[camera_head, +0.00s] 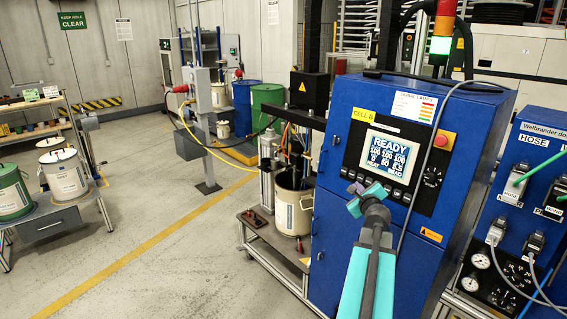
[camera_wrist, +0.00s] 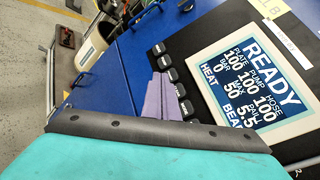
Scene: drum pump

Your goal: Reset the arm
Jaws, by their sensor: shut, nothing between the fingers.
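My gripper (camera_head: 356,188) is in front of the blue control cabinet (camera_head: 340,240), below and left of its lit screen (camera_head: 383,153). Its purple fingers are shut together with nothing between them. My teal arm rises from the bottom of the head view. In the wrist view my gripper (camera_wrist: 166,97) points toward the row of dark buttons (camera_wrist: 173,76) beside the screen (camera_wrist: 250,85). The screen reads READY, with several numbers. I cannot tell whether the fingertips touch the panel.
A red stop button (camera_head: 444,139) and a black knob (camera_head: 432,177) sit right of the screen. A cream drum (camera_head: 293,212) stands on a low cart left of the cabinet. A hose panel (camera_head: 530,185) is at the right. The floor (camera_head: 150,210) at middle left is mostly clear.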

